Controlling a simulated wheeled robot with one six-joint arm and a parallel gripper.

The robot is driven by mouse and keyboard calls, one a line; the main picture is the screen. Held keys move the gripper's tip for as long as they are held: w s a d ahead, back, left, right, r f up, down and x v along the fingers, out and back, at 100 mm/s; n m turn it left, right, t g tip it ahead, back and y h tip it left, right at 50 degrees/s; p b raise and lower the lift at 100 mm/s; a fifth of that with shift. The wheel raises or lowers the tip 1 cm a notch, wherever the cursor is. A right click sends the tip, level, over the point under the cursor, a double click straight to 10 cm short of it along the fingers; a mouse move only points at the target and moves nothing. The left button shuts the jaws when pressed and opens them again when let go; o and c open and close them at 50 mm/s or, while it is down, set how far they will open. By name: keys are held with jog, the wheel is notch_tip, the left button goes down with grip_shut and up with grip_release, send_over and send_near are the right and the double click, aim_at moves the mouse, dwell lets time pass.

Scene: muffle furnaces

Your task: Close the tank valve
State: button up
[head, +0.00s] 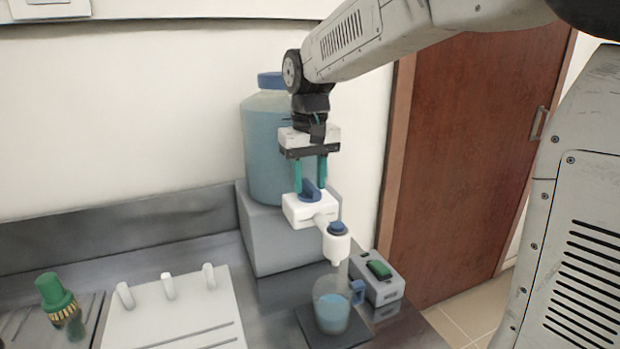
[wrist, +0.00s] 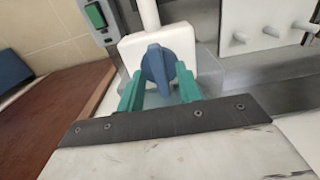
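The tank (head: 268,150) is a translucent blue container with a blue lid on a grey block. Its white valve body (head: 296,209) has a blue handle (head: 312,190) on top and a spout ending over a beaker (head: 331,305). The beaker has a blue handle and holds some blue liquid. My gripper (head: 311,190) points down at the valve, its two teal fingers apart on either side of the blue handle. In the wrist view the valve handle (wrist: 158,68) stands between the open fingers, with gaps showing beside it. Whether liquid is flowing is unclear.
A grey box with a green switch (head: 379,269) sits right of the beaker. A white pegged board (head: 180,312) and a green-capped bottle (head: 60,305) stand at the left. The wall is close behind the tank; a brown door (head: 465,160) is at the right.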

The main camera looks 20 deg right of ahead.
grip_shut()
jog(key=shift+n, duration=0.4)
jog(key=n, duration=0.5)
jog(key=shift+n, duration=0.3)
jog(key=n, duration=0.5)
jog(key=shift+n, duration=0.4)
grip_release()
